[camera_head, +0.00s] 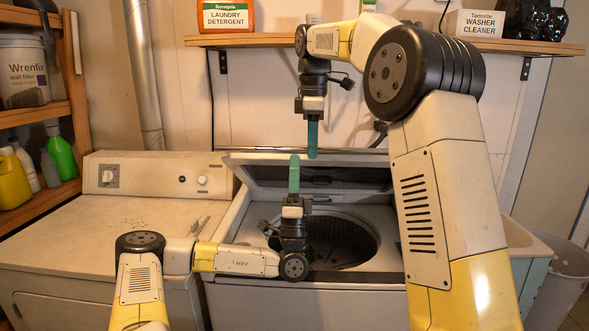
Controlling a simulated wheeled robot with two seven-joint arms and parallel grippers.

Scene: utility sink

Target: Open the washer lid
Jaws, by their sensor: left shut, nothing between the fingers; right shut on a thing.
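The top-loading washer (222,262) stands in the middle. Its lid (350,176) is raised at the back, with the underside facing me and the drum opening (352,243) uncovered. My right gripper (312,153) points down from above, its teal fingers shut at the lid's upper edge; the exact grip is too small to see. My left gripper (294,160) points up from over the drum opening, its teal fingers shut and empty in front of the lid. My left arm hides part of the opening and the washer's front rim.
A dryer (110,230) stands left of the washer. A wooden shelf (400,42) with a detergent bottle (226,16) and a washer cleaner box (478,24) hangs above. A sink (535,250) and bin (565,275) stand at right.

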